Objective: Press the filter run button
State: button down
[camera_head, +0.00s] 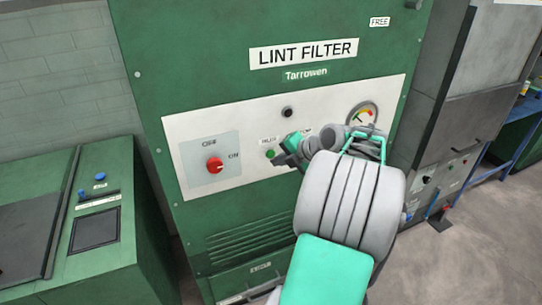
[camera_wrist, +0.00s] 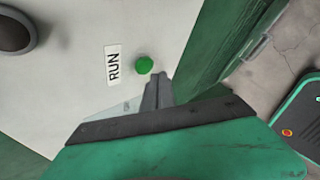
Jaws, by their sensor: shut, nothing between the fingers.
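The green lint filter cabinet (camera_head: 180,60) carries a white control panel (camera_head: 215,122). Its green run button (camera_head: 270,154) shows just left of my gripper in the head view. In the wrist view the round green button (camera_wrist: 144,65) sits beside a white label reading RUN (camera_wrist: 113,66). My gripper (camera_head: 284,158) is shut and empty, in front of the panel at the button. In the wrist view its closed fingertips (camera_wrist: 158,80) are just below and right of the button. I cannot tell whether they touch the panel. Part of the panel is hidden behind my arm.
A red rotary switch (camera_head: 215,165) marked OFF and ON is left of the button. A black knob (camera_head: 287,112) and a round gauge (camera_head: 362,115) are above. A green machine (camera_head: 150,230) stands at left, and a grey machine (camera_head: 450,110) at right.

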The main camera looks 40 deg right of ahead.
jog(key=shift+w+f+b, duration=0.1)
jog(key=shift+w+b, duration=0.05)
jog(key=shift+b, duration=0.15)
jog(key=shift+w+d+b, duration=0.1)
jog(key=shift+w+b, duration=0.15)
jog(key=shift+b, duration=0.05)
jog(key=shift+w+d+b, duration=0.15)
jog(key=shift+w+b, duration=0.15)
jog(key=shift+w, duration=0.25)
dwell(0.5)
jog(key=shift+s, duration=0.1)
jog(key=shift+s+a+b, duration=0.25)
jog(key=shift+s+b, duration=0.55)
jog(key=shift+s, duration=0.05)
